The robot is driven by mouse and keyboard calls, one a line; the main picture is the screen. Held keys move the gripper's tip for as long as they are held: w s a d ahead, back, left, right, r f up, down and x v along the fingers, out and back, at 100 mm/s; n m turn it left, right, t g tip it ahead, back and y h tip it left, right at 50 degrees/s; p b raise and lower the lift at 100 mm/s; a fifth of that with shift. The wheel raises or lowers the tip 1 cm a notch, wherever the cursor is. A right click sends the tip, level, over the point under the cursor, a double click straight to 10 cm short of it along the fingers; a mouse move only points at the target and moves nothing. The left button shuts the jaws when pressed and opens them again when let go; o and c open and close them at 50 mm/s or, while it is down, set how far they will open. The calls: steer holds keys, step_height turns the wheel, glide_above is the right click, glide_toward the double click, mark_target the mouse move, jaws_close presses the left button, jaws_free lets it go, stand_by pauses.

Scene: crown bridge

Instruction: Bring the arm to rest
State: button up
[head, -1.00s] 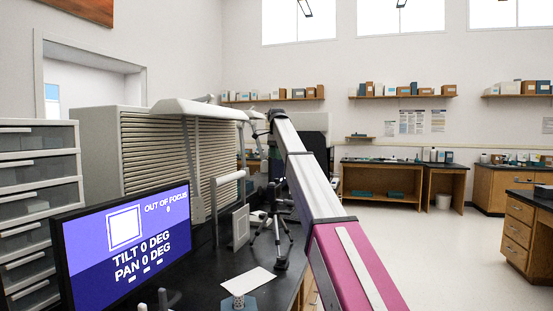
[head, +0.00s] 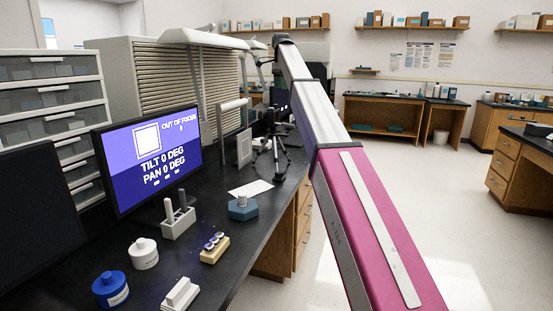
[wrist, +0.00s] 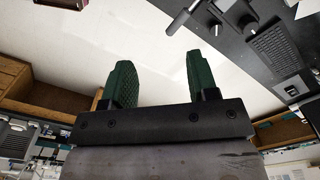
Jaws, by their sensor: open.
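My gripper (wrist: 158,62) shows in the wrist view with its two green fingers spread apart. Nothing is between them, and pale floor lies behind. My arm (head: 335,150), pink and silver, stretches forward from the lower right of the head view, rising beside the black bench. Its far end is near a dark stand at the back of the bench. The gripper cannot be made out in the head view.
The black bench (head: 226,253) carries a monitor (head: 150,147), a blue jar (head: 110,290), a white jar (head: 143,253), a small tripod (head: 272,155) and a blue hexagonal block (head: 242,209). Open floor (head: 440,190) lies to the right, before a wooden cabinet (head: 520,165).

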steer(key=s+d+f+n, duration=0.25)
steer(key=s+f, duration=0.25)
steer(key=f, duration=0.8)
steer(key=s+d+f+n, duration=0.2)
steer(key=s+d+f, duration=0.3)
steer(key=f, duration=0.9)
steer(key=s+d+f+n, duration=0.2)
steer(key=s+f, duration=0.4)
steer(key=f, duration=0.7)
steer(key=s+d+f+n, duration=0.3)
steer(key=s+f, duration=0.9)
steer(key=s, duration=0.2)
steer(key=s+d+f+n, duration=0.3)
steer(key=s+d+f, duration=0.1)
steer(key=s+f, duration=0.8)
steer(key=s, duration=0.2)
steer(key=shift+s+d, duration=0.25)
steer(key=shift+s, duration=0.15)
steer(key=shift+n, duration=0.25)
